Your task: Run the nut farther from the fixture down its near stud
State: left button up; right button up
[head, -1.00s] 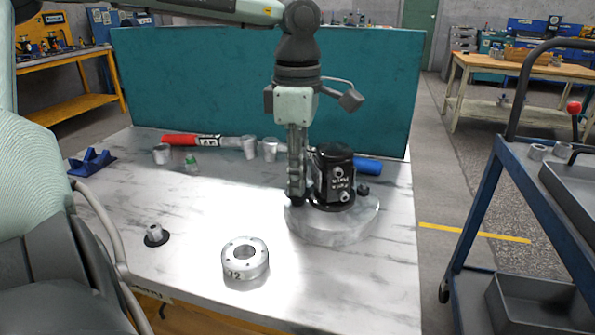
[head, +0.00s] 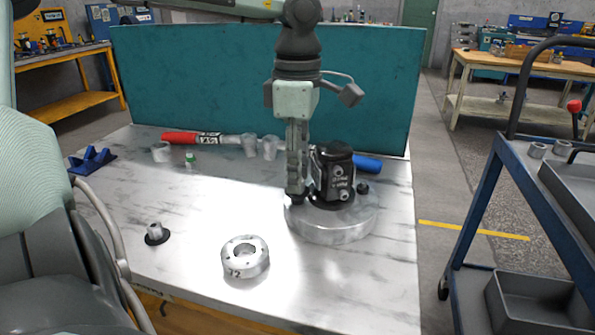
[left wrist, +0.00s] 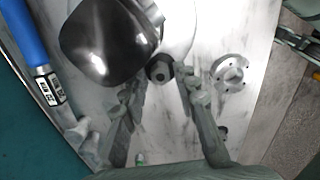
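The black motor (head: 333,175) stands upright on a round silver base (head: 330,228). A small dark nut (head: 362,188) sits at the right of its flange. My left gripper (head: 297,197) points straight down at the motor's left side and hides the flange there. In the left wrist view, a dark nut (left wrist: 160,68) lies between the fingertips (left wrist: 160,76), next to the motor's dark top (left wrist: 103,42). The fingers look open around this nut, with a narrow gap showing on one side. The stud under it is hidden. My right gripper is not in view.
A silver ring (head: 245,257) and a small part on a black disc (head: 155,234) lie in front. A teal panel (head: 260,85) closes the back; a blue cart (head: 490,200) stands right.

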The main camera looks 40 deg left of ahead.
pick_arm(q)
jog(key=n+b, duration=0.1)
jog(key=n, duration=0.1)
jog(key=n+b, duration=0.3)
jog(key=n, duration=0.2)
jog(key=shift+f+b, duration=0.25)
jog(key=shift+b, duration=0.05)
jog(key=shift+r+n+b, duration=0.1)
jog(key=shift+n+b, duration=0.25)
jog(key=shift+n, duration=0.55)
jog(key=shift+r+n, duration=0.1)
jog(key=shift+n, duration=0.4)
jog(key=shift+r+n, duration=0.1)
jog(key=shift+n, duration=0.2)
